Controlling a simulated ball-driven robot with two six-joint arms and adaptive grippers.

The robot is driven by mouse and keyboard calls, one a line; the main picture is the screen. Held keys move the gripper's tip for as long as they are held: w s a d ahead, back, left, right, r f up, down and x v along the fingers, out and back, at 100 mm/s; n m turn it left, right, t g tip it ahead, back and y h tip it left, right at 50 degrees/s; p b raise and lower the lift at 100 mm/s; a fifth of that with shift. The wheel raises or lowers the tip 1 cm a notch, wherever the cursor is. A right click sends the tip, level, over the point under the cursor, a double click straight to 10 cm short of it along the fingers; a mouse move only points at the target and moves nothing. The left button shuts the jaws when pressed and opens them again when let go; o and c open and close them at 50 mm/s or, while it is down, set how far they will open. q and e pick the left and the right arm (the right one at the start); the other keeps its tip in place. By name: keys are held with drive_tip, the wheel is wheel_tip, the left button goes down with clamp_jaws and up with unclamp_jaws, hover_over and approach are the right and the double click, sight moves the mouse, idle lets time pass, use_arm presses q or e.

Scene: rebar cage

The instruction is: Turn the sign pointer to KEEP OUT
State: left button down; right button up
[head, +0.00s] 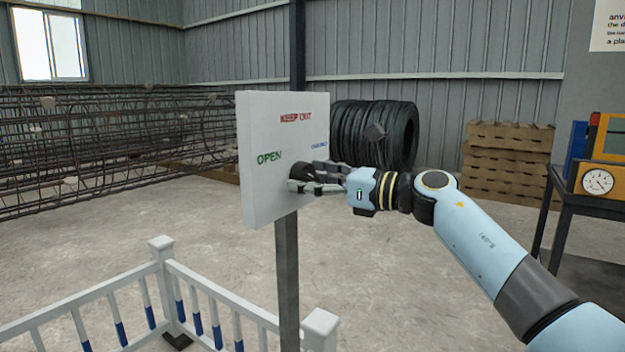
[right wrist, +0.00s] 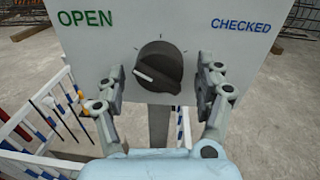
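A white sign board (head: 262,190) stands on a grey post. KEEP OUT (head: 296,117) is in red at the top, OPEN (head: 269,157) in green at the left, and CHECKED (right wrist: 241,25) in blue at the right. The dark round pointer knob (right wrist: 160,66) is low in the middle of the board. My left gripper is not in view.
A white and blue fence (head: 205,290) stands below the board, at the front left. A rebar cage (head: 90,150) lies behind at left. Black tires (head: 375,135) and stacked pallets (head: 505,160) stand at the back. A dark table with a gauge box (head: 597,181) is at right.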

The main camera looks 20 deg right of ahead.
drive_tip(key=c, duration=1.1)
drive_tip(key=m+p, duration=0.2)
drive_tip(key=m, duration=0.1)
drive_tip(key=m+p, duration=0.2)
drive_tip(key=m, duration=0.1)
drive_tip(key=shift+s+a+r+p, duration=0.1)
drive_tip(key=shift+r+p, duration=0.1)
drive_tip(key=shift+p, duration=0.1)
drive_tip(key=m+p, duration=0.3)
drive_tip(key=m, duration=0.1)
drive_tip(key=shift+t, duration=0.3)
drive_tip(key=shift+f+m+p, duration=0.15)
drive_tip(key=shift+m+p, duration=0.4)
drive_tip(key=shift+m, duration=0.55)
drive_tip(key=o, duration=1.2)
